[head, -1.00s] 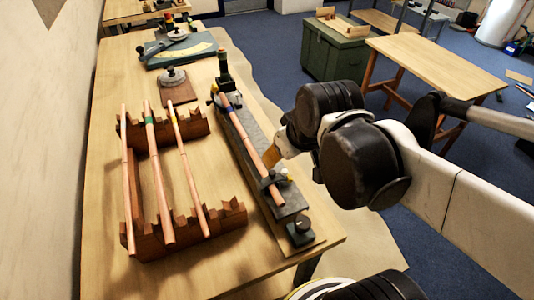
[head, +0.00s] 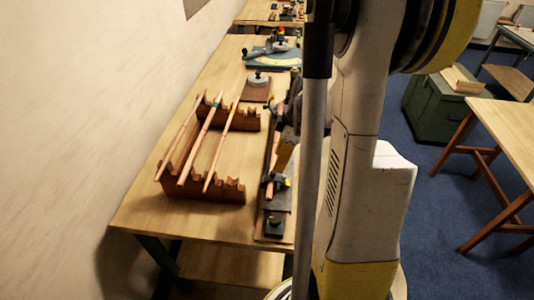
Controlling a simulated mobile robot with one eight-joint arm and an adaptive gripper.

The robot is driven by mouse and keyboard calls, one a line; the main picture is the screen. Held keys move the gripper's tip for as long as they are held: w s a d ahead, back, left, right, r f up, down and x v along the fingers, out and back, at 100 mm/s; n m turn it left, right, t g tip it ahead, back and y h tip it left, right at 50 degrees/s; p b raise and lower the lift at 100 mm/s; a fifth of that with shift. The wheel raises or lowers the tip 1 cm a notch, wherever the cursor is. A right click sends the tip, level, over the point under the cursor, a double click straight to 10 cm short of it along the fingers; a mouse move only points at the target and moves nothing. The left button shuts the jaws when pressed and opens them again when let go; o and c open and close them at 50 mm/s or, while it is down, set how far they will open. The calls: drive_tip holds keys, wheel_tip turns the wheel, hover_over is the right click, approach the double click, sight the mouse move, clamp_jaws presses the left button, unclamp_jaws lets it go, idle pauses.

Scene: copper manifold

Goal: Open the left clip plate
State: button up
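The grey fixture bar (head: 274,207) lies along the right side of the workbench, with a copper pipe (head: 270,190) on it. A dark clip with a yellow part (head: 276,181) sits across the pipe near the bar's near end. I cannot tell whether its plate is open or shut, or whether it is the left one. The far part of the bar and any clip there are largely hidden by my arm. Dark parts of my gripper or wrist (head: 289,122) show beside the bar, with a tan piece just below them. The fingertips are not clear.
A wooden rack (head: 215,193) with three copper pipes stands left of the bar. A brown board with a round knob (head: 258,80) and a teal angle plate (head: 270,55) are further back. A wall runs along the left. A green chest (head: 440,105) stands right.

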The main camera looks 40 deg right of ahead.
sight(273, 173)
drive_tip(key=b+x, duration=0.5)
drive_tip(key=x, duration=0.2)
drive_tip(key=shift+w+f+b, duration=0.1)
drive_tip(key=shift+f+b, duration=0.15)
drive_tip(key=shift+b, duration=0.15)
drive_tip(key=shift+r, duration=0.1)
clamp_jaws()
drive_tip(key=shift+w+a+r+g+h+p, duration=0.35)
drive_tip(key=shift+w+a+g+h, duration=0.15)
drive_tip(key=shift+g, duration=0.1)
drive_tip(key=shift+w+a, duration=0.1)
